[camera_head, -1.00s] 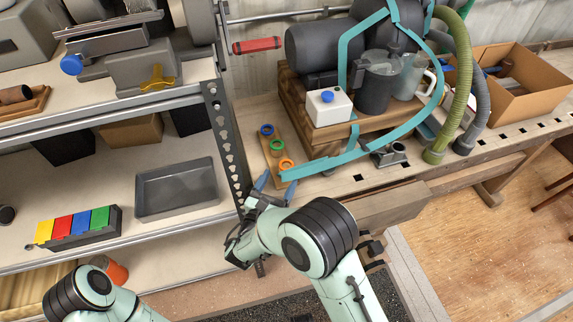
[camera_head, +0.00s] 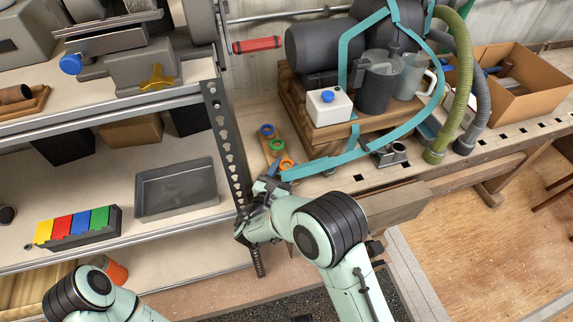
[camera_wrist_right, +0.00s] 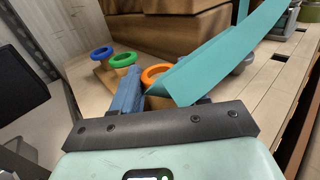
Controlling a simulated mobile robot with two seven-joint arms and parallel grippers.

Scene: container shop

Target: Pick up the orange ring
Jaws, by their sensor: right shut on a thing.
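The orange ring (camera_head: 287,164) is at the near end of a small wooden board on the bench, beside the end of a teal band (camera_head: 330,163). In the right wrist view the orange ring (camera_wrist_right: 154,74) is just beyond a blue finger, partly covered by the teal band (camera_wrist_right: 225,60). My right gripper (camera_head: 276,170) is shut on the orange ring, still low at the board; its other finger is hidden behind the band. A green ring (camera_head: 277,145) and a blue ring (camera_head: 266,130) stand farther along the board. My left arm shows at bottom left, its gripper out of view.
A perforated shelf post (camera_head: 226,140) stands close left of my right gripper. A grey tray (camera_head: 175,190) lies on the left shelf.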

